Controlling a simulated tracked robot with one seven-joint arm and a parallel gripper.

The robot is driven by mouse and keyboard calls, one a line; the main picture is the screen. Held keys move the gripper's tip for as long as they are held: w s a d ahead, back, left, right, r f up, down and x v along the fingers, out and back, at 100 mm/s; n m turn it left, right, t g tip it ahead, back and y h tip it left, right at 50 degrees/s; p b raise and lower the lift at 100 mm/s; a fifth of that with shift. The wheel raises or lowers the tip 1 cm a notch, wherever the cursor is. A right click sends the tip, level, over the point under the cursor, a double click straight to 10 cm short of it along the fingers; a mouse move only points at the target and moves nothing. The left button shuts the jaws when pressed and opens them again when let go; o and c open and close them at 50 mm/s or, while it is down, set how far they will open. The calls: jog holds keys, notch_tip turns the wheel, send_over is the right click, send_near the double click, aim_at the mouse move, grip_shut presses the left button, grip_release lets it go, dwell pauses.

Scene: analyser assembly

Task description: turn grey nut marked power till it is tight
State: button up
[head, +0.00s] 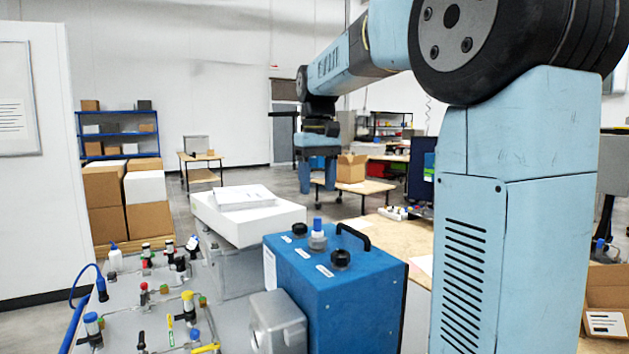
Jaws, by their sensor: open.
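A blue analyser box (335,300) stands at the front centre with a black handle on top. On its top, a pale grey nut (317,242) sits around the base of an upright blue plug (317,224). A black connector (300,230) is behind it to the left, and another black connector (341,259) is in front to the right. Small white labels lie beside the connectors; their text is too small to read, so I cannot confirm the power mark. My gripper (319,190) hangs above and beyond the box, pointing down, open and empty, apart from the nut.
A white box with papers (246,213) sits behind the blue box. To the left, a grey panel (120,325) carries several coloured connectors and a blue cable (80,283). Cartons and a blue shelf are further back.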

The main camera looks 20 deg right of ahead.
aim_at(317, 230)
jog(key=shift+w+f, duration=0.1)
jog(key=shift+f, duration=6.4)
